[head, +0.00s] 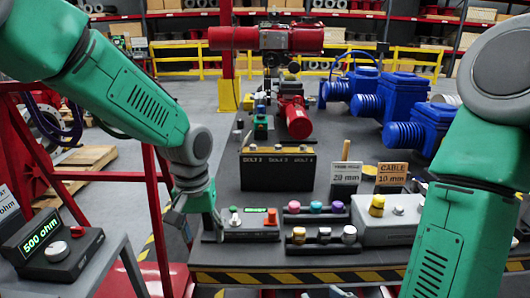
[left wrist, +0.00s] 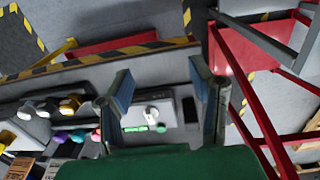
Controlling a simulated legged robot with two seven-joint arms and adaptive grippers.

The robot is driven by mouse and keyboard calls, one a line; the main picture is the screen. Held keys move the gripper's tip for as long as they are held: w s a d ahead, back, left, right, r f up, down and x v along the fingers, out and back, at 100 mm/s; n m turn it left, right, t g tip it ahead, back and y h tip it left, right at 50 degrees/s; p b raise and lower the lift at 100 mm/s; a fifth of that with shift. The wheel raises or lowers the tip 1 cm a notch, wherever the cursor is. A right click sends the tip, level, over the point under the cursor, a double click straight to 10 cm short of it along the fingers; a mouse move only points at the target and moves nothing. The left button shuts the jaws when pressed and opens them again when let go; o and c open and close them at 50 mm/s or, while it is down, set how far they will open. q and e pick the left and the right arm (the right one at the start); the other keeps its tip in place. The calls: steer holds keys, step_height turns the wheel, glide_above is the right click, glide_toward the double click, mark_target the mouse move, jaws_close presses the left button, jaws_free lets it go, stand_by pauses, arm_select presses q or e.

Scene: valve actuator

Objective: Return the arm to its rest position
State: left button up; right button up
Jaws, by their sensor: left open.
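My left arm (head: 125,90), green and grey, reaches in from the left. Its gripper (head: 198,222) points down at the left end of a grey box (head: 250,235) with a lit display and small knobs. In the left wrist view, my left gripper (left wrist: 165,95) has its two fingers wide apart with nothing held between them. The box (left wrist: 160,115) shows beyond and between the fingers; I cannot tell whether they touch it. My right arm (head: 455,215) comes down at the right, and its gripper is out of view.
The dark table (head: 290,180) has a black-and-yellow striped front edge. It carries coloured knobs (head: 315,207), a grey panel (head: 390,232), signs (head: 345,175) and blue valve bodies (head: 400,95). A "500 ohm" box (head: 60,245) and red frame (head: 152,205) stand at the left.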

arm_select(q)
steer(key=s+a+f+b, duration=0.1)
steer(key=s+a+f, duration=0.2)
steer(key=s+f, duration=0.65)
steer(key=s+a+f+b, duration=0.1)
steer(key=s+a+f, duration=0.2)
steer(key=s+f, duration=0.7)
steer(key=s+a+f+b, duration=0.1)
steer(key=s+a+f, duration=0.7)
steer(key=s, duration=0.4)
steer(key=shift+a+m+t, duration=0.15)
steer(key=shift+m+t, duration=0.25)
arm_select(e)
steer(key=s+d+f+m+g+h, duration=0.1)
steer(key=s+d+f+g, duration=0.4)
steer(key=s+d+f, duration=0.4)
steer(key=s+d+f+m+g+h, duration=0.1)
steer(key=s+d+f+g, duration=0.5)
steer(key=f, duration=0.8)
steer(key=s+d+h, duration=0.1)
steer(key=s+d, duration=0.2)
steer(key=s, duration=0.1)
steer(key=shift+s+d+m+h, duration=0.25)
steer(key=shift+m+h, duration=0.05)
arm_select(q)
steer(key=shift+w+a+f, duration=0.1)
steer(key=shift+a, duration=0.1)
arm_select(e)
steer(key=shift+w+a, duration=0.15)
steer(key=shift+a, duration=0.1)
